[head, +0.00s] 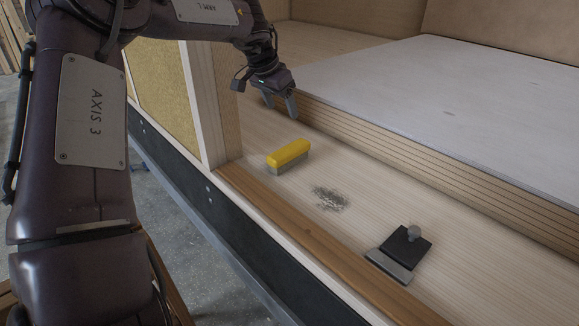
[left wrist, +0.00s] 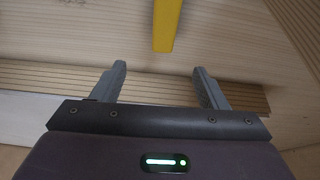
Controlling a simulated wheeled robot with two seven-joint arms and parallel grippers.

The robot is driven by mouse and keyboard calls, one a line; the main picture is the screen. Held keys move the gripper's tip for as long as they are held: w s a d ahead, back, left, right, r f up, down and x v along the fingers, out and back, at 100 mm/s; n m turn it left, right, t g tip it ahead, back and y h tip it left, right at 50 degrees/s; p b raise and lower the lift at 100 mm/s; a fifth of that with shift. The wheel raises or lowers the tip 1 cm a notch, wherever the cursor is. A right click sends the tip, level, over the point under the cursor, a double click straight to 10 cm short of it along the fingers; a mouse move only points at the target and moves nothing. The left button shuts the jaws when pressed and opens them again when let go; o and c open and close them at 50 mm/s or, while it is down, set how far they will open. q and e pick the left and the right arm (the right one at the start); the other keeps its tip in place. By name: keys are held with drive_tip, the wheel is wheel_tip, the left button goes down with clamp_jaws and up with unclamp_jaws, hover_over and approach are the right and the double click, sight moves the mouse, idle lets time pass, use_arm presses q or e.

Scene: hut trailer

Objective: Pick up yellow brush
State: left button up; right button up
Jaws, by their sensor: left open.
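The yellow brush (head: 288,155), with a yellow top and grey bristles, lies on the pale wooden floor of the hut. My left gripper (head: 281,106) is open and empty, above and beyond the brush, close to the stepped wooden edge. In the left wrist view the open fingers (left wrist: 160,88) point toward the yellow brush (left wrist: 166,24), which is cut off by the top edge. The fingers are apart from the brush. My right gripper is in neither view.
A dark scraper-like tool with a grey knob (head: 404,250) lies at the lower right. Dark debris (head: 329,198) lies between it and the brush. A wooden post (head: 212,90) stands left of the gripper. A raised white-topped platform (head: 450,95) bounds the floor at right.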

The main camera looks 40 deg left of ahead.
use_arm(q)
drive_tip(key=b, duration=0.6)
approach(289, 148)
drive_tip(key=shift+x, duration=1.2)
drive_tip(key=shift+s+f+b, duration=0.15)
drive_tip(key=shift+f+b, duration=0.3)
drive_tip(key=shift+b, duration=0.1)
drive_tip(key=shift+f, duration=0.3)
drive_tip(key=x, duration=0.4)
drive_tip(key=p+x, duration=0.1)
drive_tip(key=x, duration=0.2)
drive_tip(key=shift+w, duration=0.35)
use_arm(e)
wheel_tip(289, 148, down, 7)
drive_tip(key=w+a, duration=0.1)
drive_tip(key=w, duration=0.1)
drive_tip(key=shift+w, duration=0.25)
use_arm(q)
drive_tip(key=shift+r, duration=0.1)
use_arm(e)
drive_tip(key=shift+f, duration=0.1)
use_arm(q)
drive_tip(key=shift+s, duration=0.1)
drive_tip(key=shift+c, duration=1.1)
drive_tip(key=c, duration=0.9)
drive_tip(key=shift+c, duration=0.2)
